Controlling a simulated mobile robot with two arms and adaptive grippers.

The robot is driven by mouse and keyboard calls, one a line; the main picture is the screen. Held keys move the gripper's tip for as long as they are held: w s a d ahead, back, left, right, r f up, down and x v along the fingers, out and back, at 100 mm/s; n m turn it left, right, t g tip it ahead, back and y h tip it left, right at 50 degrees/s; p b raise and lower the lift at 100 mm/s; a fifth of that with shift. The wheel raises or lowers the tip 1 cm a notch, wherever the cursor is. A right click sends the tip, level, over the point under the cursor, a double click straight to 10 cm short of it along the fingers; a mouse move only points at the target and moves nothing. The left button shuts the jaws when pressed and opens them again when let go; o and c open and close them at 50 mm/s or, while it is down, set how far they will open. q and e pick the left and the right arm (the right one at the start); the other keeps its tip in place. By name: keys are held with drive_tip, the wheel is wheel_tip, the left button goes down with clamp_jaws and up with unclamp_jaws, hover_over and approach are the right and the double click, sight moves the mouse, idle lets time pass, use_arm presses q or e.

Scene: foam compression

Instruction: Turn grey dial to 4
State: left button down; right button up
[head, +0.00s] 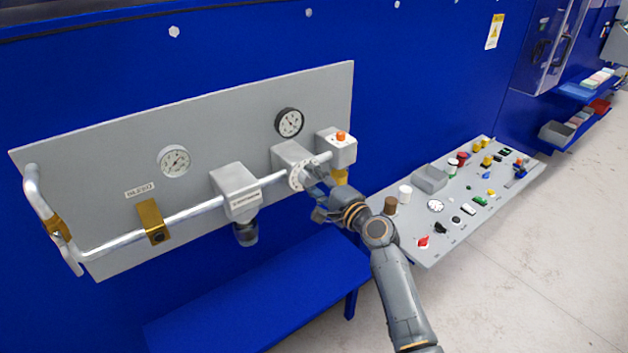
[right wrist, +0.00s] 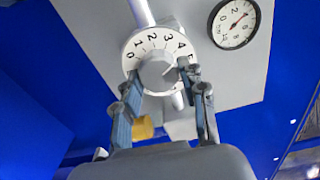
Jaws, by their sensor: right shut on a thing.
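The dial (right wrist: 140,48) is a white disc numbered 0 to 5 with a grey knob (right wrist: 156,75) at its centre. The knob's narrow end points to the right side of the scale, near 4 and 5; the exact mark is hard to tell. In the head view the dial (head: 297,176) sits on the pipe of the grey wall panel. My right gripper (right wrist: 161,76) is shut on the grey knob, one finger on each side; it also shows in the head view (head: 318,194), where it partly covers the dial. My left gripper is not in view.
A gauge (right wrist: 235,24) is beside the dial. A grey box with an orange button (head: 341,138) is right of the dial, and a grey valve box (head: 234,186) is left. A sloping control board (head: 455,208) with several knobs stands to the right. A blue shelf (head: 255,295) is below.

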drive_tip(key=o, duration=1.2)
drive_tip(key=shift+c, duration=0.2)
drive_tip(key=shift+s+d, duration=0.1)
drive_tip(key=v, duration=1.2)
